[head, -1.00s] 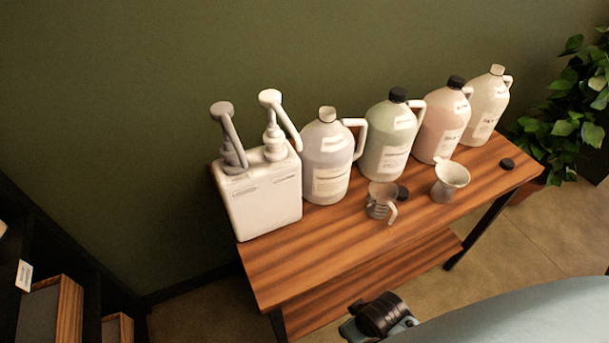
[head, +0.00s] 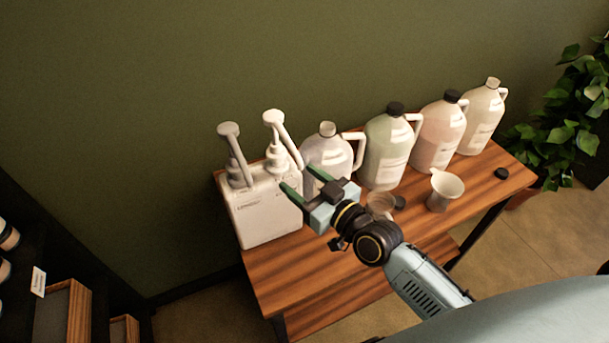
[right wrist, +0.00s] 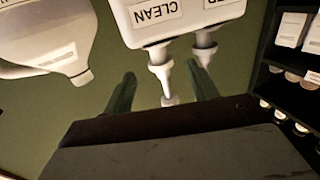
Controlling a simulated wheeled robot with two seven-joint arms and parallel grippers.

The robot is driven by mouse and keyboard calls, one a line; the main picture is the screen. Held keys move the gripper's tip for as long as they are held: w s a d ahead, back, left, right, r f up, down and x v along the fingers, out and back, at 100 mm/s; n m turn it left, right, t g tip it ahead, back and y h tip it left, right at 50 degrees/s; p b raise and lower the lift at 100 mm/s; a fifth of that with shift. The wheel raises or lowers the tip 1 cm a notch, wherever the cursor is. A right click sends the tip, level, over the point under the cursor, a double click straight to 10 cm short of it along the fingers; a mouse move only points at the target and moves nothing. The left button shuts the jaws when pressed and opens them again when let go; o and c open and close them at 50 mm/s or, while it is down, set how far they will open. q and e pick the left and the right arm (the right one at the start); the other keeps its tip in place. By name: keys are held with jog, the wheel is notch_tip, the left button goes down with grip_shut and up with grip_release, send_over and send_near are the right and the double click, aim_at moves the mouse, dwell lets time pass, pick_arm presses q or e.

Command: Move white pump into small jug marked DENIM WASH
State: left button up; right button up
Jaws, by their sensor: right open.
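The white pump (head: 276,155) stands upright in the right opening of a white two-pump container (head: 268,212); its spout slants to the right. My right gripper (head: 297,178) is open and empty, its green fingers in front of the container's upper right side. In the right wrist view, the picture is turned over and the white pump (right wrist: 160,75) shows between the fingers, apparently untouched. A pale grey jug (head: 325,152) with an uncapped neck stands to the container's right, partly hidden by the gripper. I cannot read DENIM WASH on any jug. My left gripper is out of view.
A grey pump (head: 236,165) stands beside the white one. Green (head: 388,150), pink (head: 438,135) and cream (head: 482,120) jugs line the table's back. The table's front left is clear.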

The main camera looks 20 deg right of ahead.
aim_at(281, 160)
jog(key=shift+r+b+x, duration=0.15)
jog(key=shift+b+x, duration=0.5)
jog(key=shift+x, duration=1.6)
jog(key=shift+r+b+x, duration=0.15)
jog(key=shift+b+x, duration=0.45)
jog(key=shift+x, duration=1.7)
jog(key=shift+d, duration=0.2)
jog(key=c, duration=1.2)
jog(key=shift+c, duration=0.2)
